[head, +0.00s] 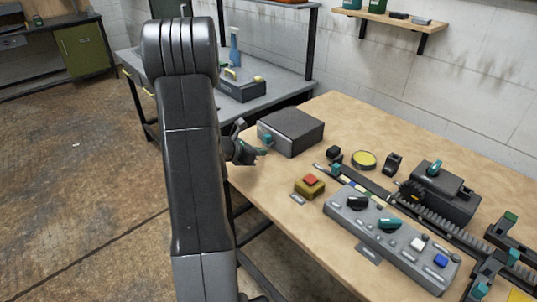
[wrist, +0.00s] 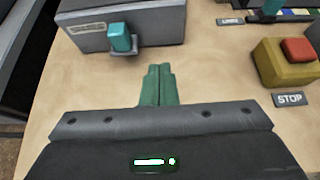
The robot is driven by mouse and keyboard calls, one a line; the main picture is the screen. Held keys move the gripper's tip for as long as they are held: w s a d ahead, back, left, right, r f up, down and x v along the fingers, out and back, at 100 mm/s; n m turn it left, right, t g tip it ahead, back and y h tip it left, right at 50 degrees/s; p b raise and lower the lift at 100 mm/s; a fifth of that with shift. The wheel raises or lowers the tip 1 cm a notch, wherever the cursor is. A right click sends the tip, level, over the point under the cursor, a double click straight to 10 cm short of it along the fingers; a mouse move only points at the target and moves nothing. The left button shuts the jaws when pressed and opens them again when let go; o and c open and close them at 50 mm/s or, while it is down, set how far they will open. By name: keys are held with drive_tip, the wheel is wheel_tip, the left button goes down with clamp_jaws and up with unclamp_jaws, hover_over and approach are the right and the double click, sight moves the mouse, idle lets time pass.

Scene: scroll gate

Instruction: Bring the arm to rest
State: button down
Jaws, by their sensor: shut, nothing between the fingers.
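My gripper (wrist: 159,85) shows in the wrist view as two green fingers lying together, with nothing between them. It is above the wooden table top. In the head view my gripper (head: 261,152) is at the table's left edge, close to the dark grey box (head: 297,130), and my arm partly hides it. In the wrist view that box (wrist: 165,15), with a teal switch (wrist: 121,37) on its front, lies ahead of the fingers. I cannot tell the exact gap between them.
A yellow stop button block with a red top (head: 310,185) stands to the right. Past it are a grey control panel (head: 390,235) with knobs and a toothed rack mechanism (head: 445,196). A second bench (head: 285,81) stands behind. Open floor (head: 80,170) lies at the left.

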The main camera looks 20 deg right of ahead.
drive_tip(key=v, duration=0.6)
drive_tip(key=shift+f, duration=0.1)
approach(282, 147)
drive_tip(key=f, duration=0.3)
drive_tip(key=shift+w+d+f, duration=0.1)
drive_tip(key=shift+w+d, duration=0.1)
drive_tip(key=shift+d, duration=0.1)
drive_tip(key=d, duration=0.1)
drive_tip(key=w+d, duration=0.1)
drive_tip(key=d+p, duration=0.1)
drive_tip(key=d, duration=0.1)
drive_tip(key=shift+w+d+f, duration=0.1)
drive_tip(key=shift+w+f, duration=0.2)
drive_tip(key=shift+w+d, duration=0.1)
drive_tip(key=shift+d, duration=0.1)
drive_tip(key=shift+r, duration=0.15)
